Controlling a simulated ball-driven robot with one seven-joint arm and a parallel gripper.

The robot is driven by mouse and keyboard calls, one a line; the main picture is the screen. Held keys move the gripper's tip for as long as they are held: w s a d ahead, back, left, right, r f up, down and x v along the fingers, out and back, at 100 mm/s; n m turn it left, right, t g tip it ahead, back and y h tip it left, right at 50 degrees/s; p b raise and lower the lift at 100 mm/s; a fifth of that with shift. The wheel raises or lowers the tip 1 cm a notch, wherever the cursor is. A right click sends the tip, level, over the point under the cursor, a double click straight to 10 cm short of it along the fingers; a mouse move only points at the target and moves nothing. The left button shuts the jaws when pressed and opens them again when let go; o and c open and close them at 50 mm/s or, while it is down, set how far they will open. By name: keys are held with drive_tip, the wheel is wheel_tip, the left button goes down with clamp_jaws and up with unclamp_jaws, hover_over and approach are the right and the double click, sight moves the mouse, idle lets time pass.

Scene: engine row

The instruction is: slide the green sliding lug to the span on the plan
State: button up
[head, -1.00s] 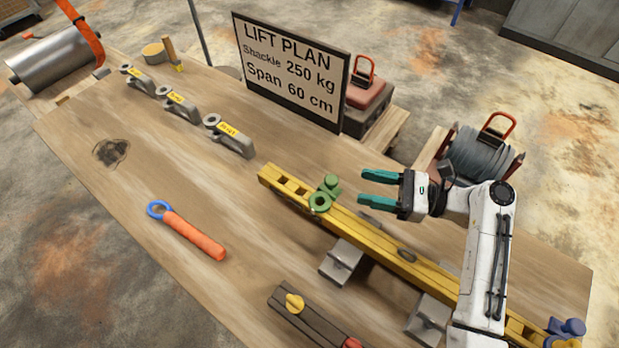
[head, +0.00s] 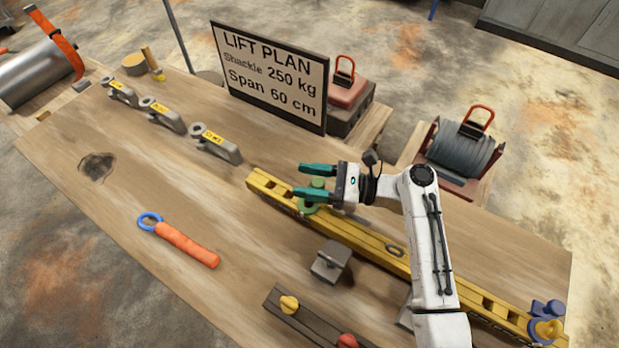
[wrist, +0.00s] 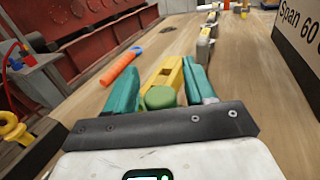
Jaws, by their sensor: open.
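The green sliding lug (head: 311,207) sits on the yellow beam (head: 365,238) near its far left end. In the head view it is partly hidden behind my gripper (head: 303,181). My gripper is open, with its teal fingers on either side of the lug's green knob; in the wrist view the knob (wrist: 159,97) shows between the fingers (wrist: 162,88). I cannot tell whether the fingers touch it. The plan board (head: 268,76) reads "Shackle 250 kg" and "Span 60 cm". A blue lug (head: 546,312) is at the beam's near right end.
Several grey shackles with yellow labels (head: 216,143) lie in a row at the back left. An orange-handled tool with a blue ring (head: 185,243) lies in front.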

drive_tip(key=shift+c, duration=0.2)
clamp_jaws()
drive_tip(key=shift+r, duration=0.1)
drive_tip(key=w+a+b, duration=0.2)
drive_tip(key=w+a, duration=0.3)
drive_tip(key=a, duration=0.3)
drive_tip(key=shift+w+a, duration=0.15)
drive_tip(key=shift+w, duration=0.2)
drive_tip(key=shift+r, duration=0.1)
drive_tip(key=shift+c, duration=1)
unclamp_jaws()
drive_tip(key=shift+o, duration=1.2)
